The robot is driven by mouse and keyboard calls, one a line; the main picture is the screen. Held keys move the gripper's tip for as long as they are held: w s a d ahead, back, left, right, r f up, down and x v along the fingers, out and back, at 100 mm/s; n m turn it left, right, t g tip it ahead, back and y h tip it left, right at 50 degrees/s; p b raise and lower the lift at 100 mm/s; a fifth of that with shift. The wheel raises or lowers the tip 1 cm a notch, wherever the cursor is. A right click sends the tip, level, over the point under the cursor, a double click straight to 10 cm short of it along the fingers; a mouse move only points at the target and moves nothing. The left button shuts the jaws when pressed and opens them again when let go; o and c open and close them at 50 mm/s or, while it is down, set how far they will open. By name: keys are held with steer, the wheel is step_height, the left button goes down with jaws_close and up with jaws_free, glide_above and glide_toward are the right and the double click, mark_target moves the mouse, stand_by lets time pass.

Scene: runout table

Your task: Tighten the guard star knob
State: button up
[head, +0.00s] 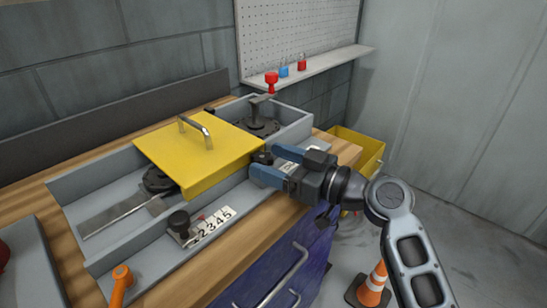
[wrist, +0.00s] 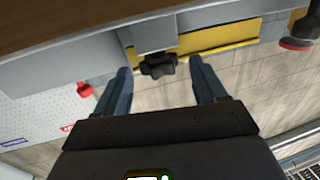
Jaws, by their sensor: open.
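The black star knob (head: 263,157) sits on the front side of the grey runout housing, by the right end of the yellow guard (head: 165,147). The guard is a flat lid with a metal handle and lies across the housing. In the wrist view the lobed knob (wrist: 158,66) shows between my two fingers, with the yellow guard edge (wrist: 225,35) behind it. My gripper (head: 260,160) is open, with blue fingers on either side of the knob. Clear gaps show between the knob and both fingers in the wrist view. The knob's stem is hidden.
A second black knob (head: 179,221) stands beside a number scale (head: 213,225) at the front. An orange handle (head: 120,283) is at front left. A shelf (head: 325,63) holds red and blue items. A yellow bin (head: 365,150) and a traffic cone (head: 374,285) stand to the right.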

steer(key=shift+a, duration=0.2)
steer(key=shift+c, duration=0.2)
steer(key=c, duration=1)
steer(key=shift+t, duration=0.3)
